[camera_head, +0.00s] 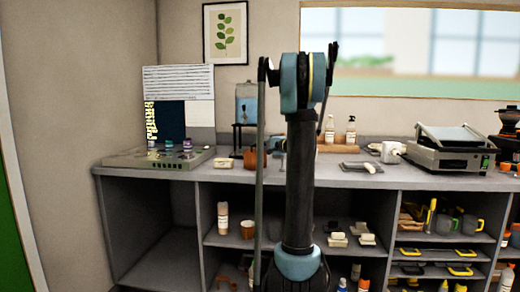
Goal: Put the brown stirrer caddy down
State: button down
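A small brown container (249,158), which looks like the stirrer caddy, shows at counter height just left of my arm. Its right side is partly covered by a thin dark upright part. I cannot tell whether it rests on the counter or is held just above it. My arm stands upright in the middle of the view and hides much of that area. My gripper is mostly or fully hidden behind the arm, near the brown container. Its fingers cannot be made out, so its opening and any contact are unclear.
The grey counter (330,181) holds a drink dispenser (246,104), a tray with jars (160,156) at the left, a wooden box with pump bottles (338,140), a white mug (391,152) and a panini toaster (450,150). Shelves below hold cups and bottles.

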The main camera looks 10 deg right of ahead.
jog(key=c, duration=1.6)
grip_release()
jog(key=shift+c, duration=0.2)
